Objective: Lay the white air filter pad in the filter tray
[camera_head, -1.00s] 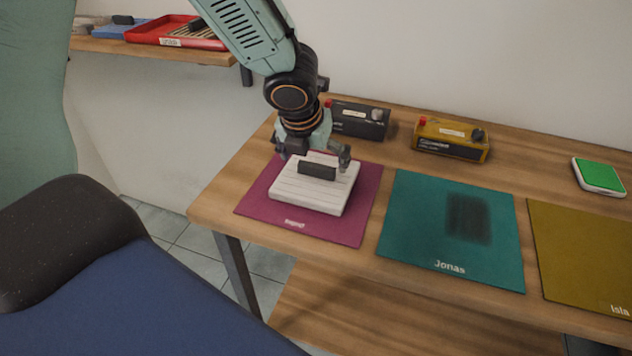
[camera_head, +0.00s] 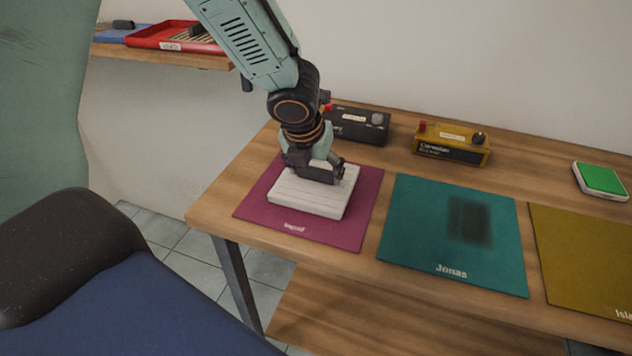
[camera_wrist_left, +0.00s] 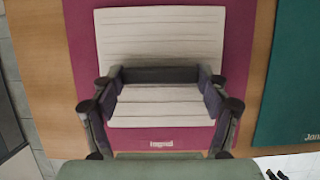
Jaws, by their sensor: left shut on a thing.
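The white air filter pad (camera_head: 307,197) is a pale, ribbed square block with a dark raised grip bar on top. It lies flat on the magenta mat, and it also shows in the left wrist view (camera_wrist_left: 160,38). My left gripper (camera_head: 318,172) reaches down from above, its fingers at the two ends of the bar. In the wrist view the gripper (camera_wrist_left: 158,85) is shut on the bar. A red tray (camera_head: 172,44) with a white label and slats inside sits on the wall shelf at upper left. I cannot tell whether it is the filter tray. My right gripper is out of view.
The magenta mat (camera_head: 349,232), teal mat (camera_head: 410,235) and olive mat (camera_head: 585,255) lie along the wooden table. A dark box (camera_head: 357,124), a yellow box (camera_head: 452,142) and a green-topped block (camera_head: 600,179) stand behind them. A blue tray (camera_head: 117,36) is beside the red one.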

